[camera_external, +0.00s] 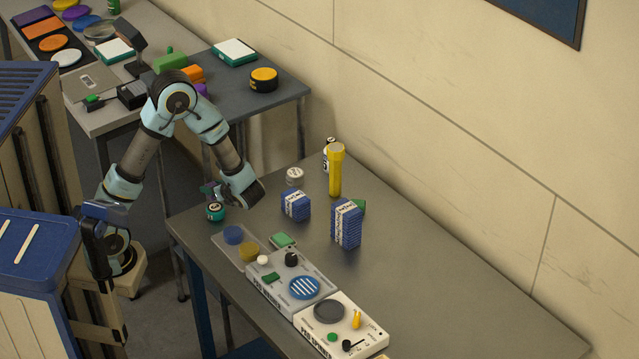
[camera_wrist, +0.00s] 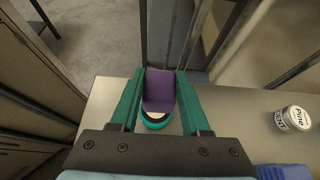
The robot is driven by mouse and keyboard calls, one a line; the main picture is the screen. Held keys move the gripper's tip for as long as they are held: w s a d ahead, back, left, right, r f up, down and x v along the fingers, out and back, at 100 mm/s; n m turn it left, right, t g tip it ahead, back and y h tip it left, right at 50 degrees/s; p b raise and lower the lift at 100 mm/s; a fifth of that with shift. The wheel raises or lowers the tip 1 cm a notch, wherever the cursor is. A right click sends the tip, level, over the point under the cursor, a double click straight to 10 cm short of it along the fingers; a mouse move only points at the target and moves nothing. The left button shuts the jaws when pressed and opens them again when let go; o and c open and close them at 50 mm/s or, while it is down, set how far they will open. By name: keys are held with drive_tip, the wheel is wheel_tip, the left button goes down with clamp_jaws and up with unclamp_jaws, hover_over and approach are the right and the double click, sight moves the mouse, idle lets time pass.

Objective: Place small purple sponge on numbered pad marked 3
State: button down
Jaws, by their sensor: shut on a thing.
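My gripper (camera_wrist: 158,90) is shut on the small purple sponge (camera_wrist: 158,88), which sits between its two green fingers in the wrist view. In the external view my gripper (camera_external: 212,192) hangs just above the near left corner of the grey table (camera_external: 440,283). The sponge cannot be made out clearly there. A green round tin with a pale top (camera_external: 215,212) stands right below the gripper, and its rim shows under the sponge in the wrist view (camera_wrist: 155,121). No pad with a readable 3 shows in either view.
Blue packs (camera_external: 346,224) (camera_external: 295,205), a yellow torch (camera_external: 336,172) and a grey tin (camera_wrist: 295,118) stand nearby. The table's right part is clear. Another cluttered table is behind.

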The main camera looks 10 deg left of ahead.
drive_tip(key=shift+f, duration=1.9)
